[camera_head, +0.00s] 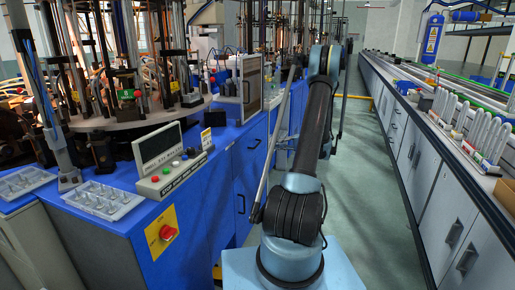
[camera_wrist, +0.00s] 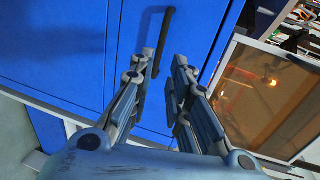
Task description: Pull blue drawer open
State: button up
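A blue cabinet front (camera_wrist: 60,45) fills the left and middle of the wrist view, with seams between its panels. A black bar handle (camera_wrist: 166,22) is fixed to the blue drawer front (camera_wrist: 201,22). My gripper (camera_wrist: 162,58) is open, with one finger on each side of the handle as seen from the wrist. The left finger overlaps part of the handle's edge. I cannot tell whether either finger touches it. In the head view, blue fronts with black handles (camera_head: 254,143) run along the left bench. My gripper is not clearly visible there behind my arm.
A framed panel (camera_wrist: 268,95) stands right of the gripper in the wrist view. A control box (camera_head: 172,160) and clear trays (camera_head: 100,199) sit on the left bench. A long grey-fronted bench (camera_head: 440,205) lines the right. The aisle floor (camera_head: 365,190) is clear.

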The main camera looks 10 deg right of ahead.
aim_at(257, 145)
jog(key=x, duration=1.2)
jog(key=shift+w+a+f, duration=0.1)
jog(key=shift+a, duration=0.1)
grip_shut()
